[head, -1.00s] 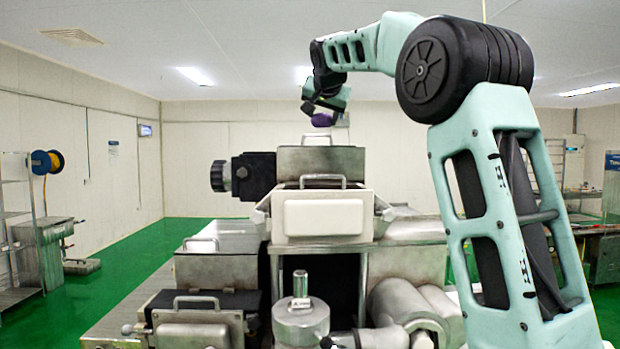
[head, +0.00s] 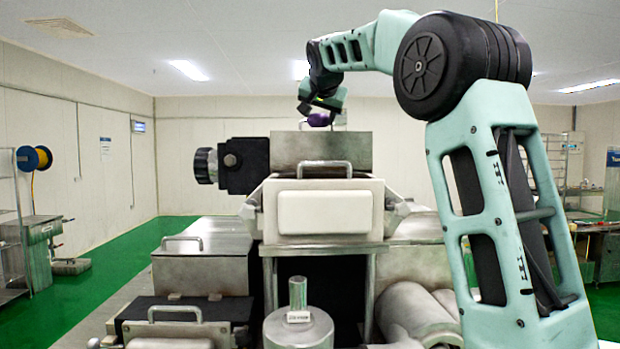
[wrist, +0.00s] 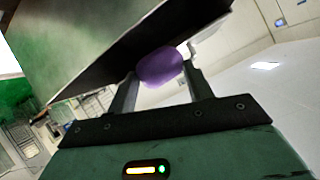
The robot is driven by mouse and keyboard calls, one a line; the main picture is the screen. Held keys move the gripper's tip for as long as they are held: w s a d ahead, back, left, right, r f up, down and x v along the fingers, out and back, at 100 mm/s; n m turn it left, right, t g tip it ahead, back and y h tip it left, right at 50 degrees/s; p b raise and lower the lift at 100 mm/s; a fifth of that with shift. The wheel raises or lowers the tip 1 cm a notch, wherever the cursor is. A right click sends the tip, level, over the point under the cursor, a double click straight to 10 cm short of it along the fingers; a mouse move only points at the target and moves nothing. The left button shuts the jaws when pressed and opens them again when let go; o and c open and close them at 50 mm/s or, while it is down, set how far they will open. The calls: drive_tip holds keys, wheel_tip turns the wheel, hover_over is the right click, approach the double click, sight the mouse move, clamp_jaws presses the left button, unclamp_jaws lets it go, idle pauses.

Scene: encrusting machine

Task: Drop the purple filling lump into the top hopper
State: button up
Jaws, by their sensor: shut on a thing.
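The purple filling lump (head: 318,119) is held in my gripper (head: 321,108), above the top of the machine. In the wrist view the lump (wrist: 161,67) sits between the two fingers of my gripper (wrist: 160,78), which is shut on it. The top hopper (head: 321,150) is a grey metal box at the top of the machine, below the lump in the head view. In the wrist view a metal wall with a dark edge (wrist: 120,55) lies just beyond the lump. The hopper's inside is hidden in the head view.
A white housing (head: 325,211) with a handle stands in front of the hopper. A black motor-like part (head: 240,165) juts out at its left. A lower covered box (head: 200,262) is at left front.

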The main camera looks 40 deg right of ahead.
wheel_tip(320, 180, down, 2)
drive_tip(key=shift+b, duration=0.45)
drive_tip(key=o, duration=1.1)
drive_tip(key=shift+a+r, duration=0.1)
drive_tip(key=b+v, duration=0.5)
drive_tip(key=v, duration=1.2)
drive_tip(key=shift+a+r, duration=0.1)
